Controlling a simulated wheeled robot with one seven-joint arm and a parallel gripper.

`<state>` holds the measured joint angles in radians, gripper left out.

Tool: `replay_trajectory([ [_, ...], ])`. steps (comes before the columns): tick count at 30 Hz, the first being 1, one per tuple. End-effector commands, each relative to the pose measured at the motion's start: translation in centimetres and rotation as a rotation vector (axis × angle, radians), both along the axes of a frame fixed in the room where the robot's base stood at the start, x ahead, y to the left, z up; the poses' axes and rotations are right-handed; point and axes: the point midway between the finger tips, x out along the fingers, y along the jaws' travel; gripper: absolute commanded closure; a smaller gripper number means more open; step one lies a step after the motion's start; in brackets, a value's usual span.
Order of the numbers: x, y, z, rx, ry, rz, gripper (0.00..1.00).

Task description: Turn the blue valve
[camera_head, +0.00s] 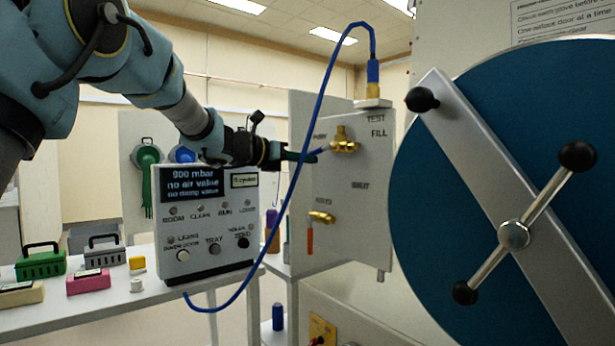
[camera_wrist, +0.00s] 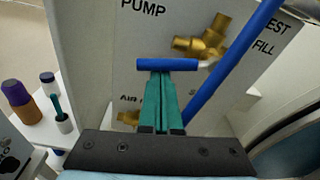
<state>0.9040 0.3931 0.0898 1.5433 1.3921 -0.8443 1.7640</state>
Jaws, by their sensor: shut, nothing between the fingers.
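The blue valve handle (camera_wrist: 167,64) is a short bar lying level across the wrist view, in front of the brass valve body (camera_wrist: 203,38) on the grey panel. In the head view the brass valve body (camera_head: 344,141) sits high on the panel, with the blue handle (camera_head: 317,151) at its left. My gripper (camera_wrist: 161,76) has its teal fingers together, with nothing between them. The fingertips reach the underside of the blue bar in the wrist view; I cannot tell whether they touch. In the head view my gripper (camera_head: 306,156) points right, close to the handle.
A blue hose (camera_head: 316,110) loops down in front of the panel, close to my gripper. A lower brass valve with an orange handle (camera_head: 310,237) is below. A control box (camera_head: 208,222) stands at left. A large blue round door (camera_head: 450,220) with a crossbar fills the right.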

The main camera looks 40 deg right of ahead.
Motion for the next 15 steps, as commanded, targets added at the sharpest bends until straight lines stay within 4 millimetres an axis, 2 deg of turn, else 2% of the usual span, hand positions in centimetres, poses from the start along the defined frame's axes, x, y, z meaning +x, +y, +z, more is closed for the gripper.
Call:
replay_trajectory([
  [1, 0.1, 0.0, -0.3, -0.005, -0.033, 0.000, 1.00],
  [7, 0.3, -0.1, 0.5, -0.010, -0.134, -0.001, 1.00],
  [15, 0.4, -0.1, 1.2, -0.011, -0.197, -0.001, 1.00],
])
